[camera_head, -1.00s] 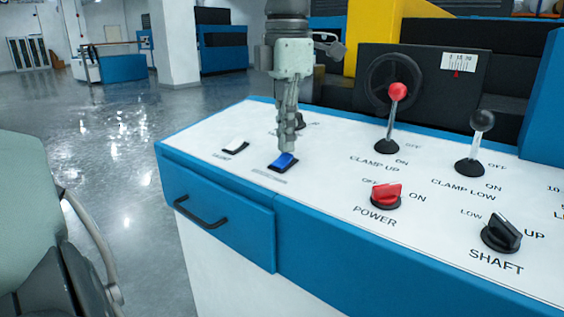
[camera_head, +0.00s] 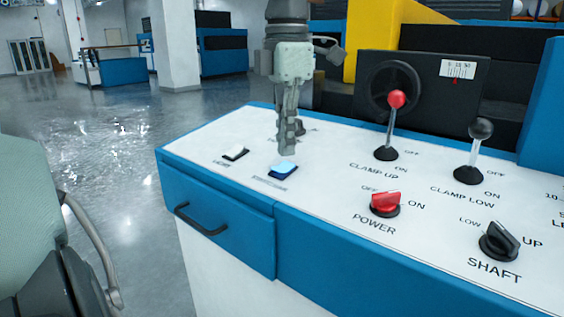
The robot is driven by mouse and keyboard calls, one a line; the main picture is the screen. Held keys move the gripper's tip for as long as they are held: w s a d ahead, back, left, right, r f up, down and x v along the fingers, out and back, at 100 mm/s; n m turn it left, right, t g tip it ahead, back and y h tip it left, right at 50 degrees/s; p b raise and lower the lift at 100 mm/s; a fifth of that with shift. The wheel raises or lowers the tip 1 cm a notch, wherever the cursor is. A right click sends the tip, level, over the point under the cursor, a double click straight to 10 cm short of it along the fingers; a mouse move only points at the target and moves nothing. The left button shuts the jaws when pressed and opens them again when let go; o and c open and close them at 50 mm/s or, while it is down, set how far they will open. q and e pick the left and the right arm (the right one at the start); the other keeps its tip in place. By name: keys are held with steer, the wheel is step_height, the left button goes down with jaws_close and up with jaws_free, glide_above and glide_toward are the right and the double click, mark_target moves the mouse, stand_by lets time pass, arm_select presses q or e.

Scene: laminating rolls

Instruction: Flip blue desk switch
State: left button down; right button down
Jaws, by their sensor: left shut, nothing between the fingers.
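The blue desk switch (camera_head: 284,168) is a small rocker in a dark frame on the white top of the blue-sided desk. Its face looks bright light blue. My left gripper (camera_head: 288,148) points straight down, just beyond the switch in the picture. Its fingers are shut with nothing between them. The fingertips appear slightly apart from the switch, though the exact gap is hard to tell. My right gripper is not in view.
A white rocker switch (camera_head: 235,153) sits left of the blue one. To the right stand a red-knobbed lever (camera_head: 396,100), a black-knobbed lever (camera_head: 481,129), a red power knob (camera_head: 385,202) and a black shaft knob (camera_head: 499,240). A drawer handle (camera_head: 201,219) juts from the front.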

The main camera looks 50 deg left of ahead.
mark_target(286, 165)
arm_select(q)
steer(key=shift+r+p, duration=1.85)
steer(key=shift+r, duration=0.9)
